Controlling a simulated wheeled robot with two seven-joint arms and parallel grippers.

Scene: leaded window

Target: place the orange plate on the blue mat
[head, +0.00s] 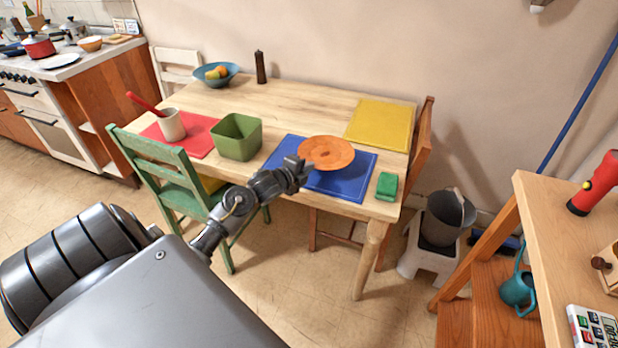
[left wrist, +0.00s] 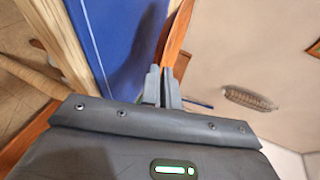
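The orange plate (head: 328,152) is above the blue mat (head: 352,186) in the head view, roughly level, with a dark shadow on the mat below it. My left gripper (head: 304,166) is shut on the plate's near left edge. In the left wrist view the fingers (left wrist: 163,88) are close together on the plate (left wrist: 179,38), which shows nearly edge-on. The blue mat (left wrist: 100,35) lies to the left there, with a gap between it and the plate. My right gripper is in neither view.
On the wooden table (head: 290,105), a green square bin (head: 237,137) stands left of the blue mat and a green sponge (head: 387,185) to its right. A yellow mat (head: 381,124) lies behind. A red mat (head: 205,142) carries a cup (head: 172,125).

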